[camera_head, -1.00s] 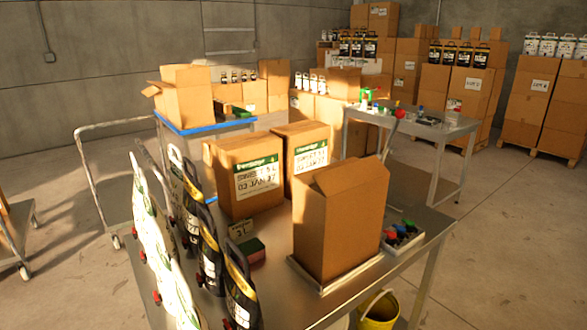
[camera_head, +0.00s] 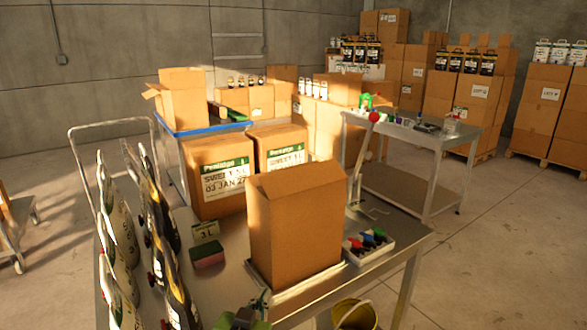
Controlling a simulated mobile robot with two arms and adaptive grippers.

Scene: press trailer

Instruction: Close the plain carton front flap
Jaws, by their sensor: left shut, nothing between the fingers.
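The plain carton (camera_head: 296,232) stands upright on a metal tray on the steel table, in the middle of the head view. Its side toward me is blank brown board. Flap panels show at its top, with raised board along the upper edge; I cannot tell exactly how far the front flap is folded. My left gripper (camera_head: 240,318) shows only in part at the bottom edge, in front of the carton and apart from it. It looks shut and empty. My right gripper is not in view.
Filled pouches (camera_head: 160,255) stand in rows on the left of the table. Two labelled cartons (camera_head: 216,177) stand behind. A sponge block (camera_head: 208,256) lies left of the carton, and a tray of coloured caps (camera_head: 368,246) sits right. A yellow bucket (camera_head: 355,314) stands below.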

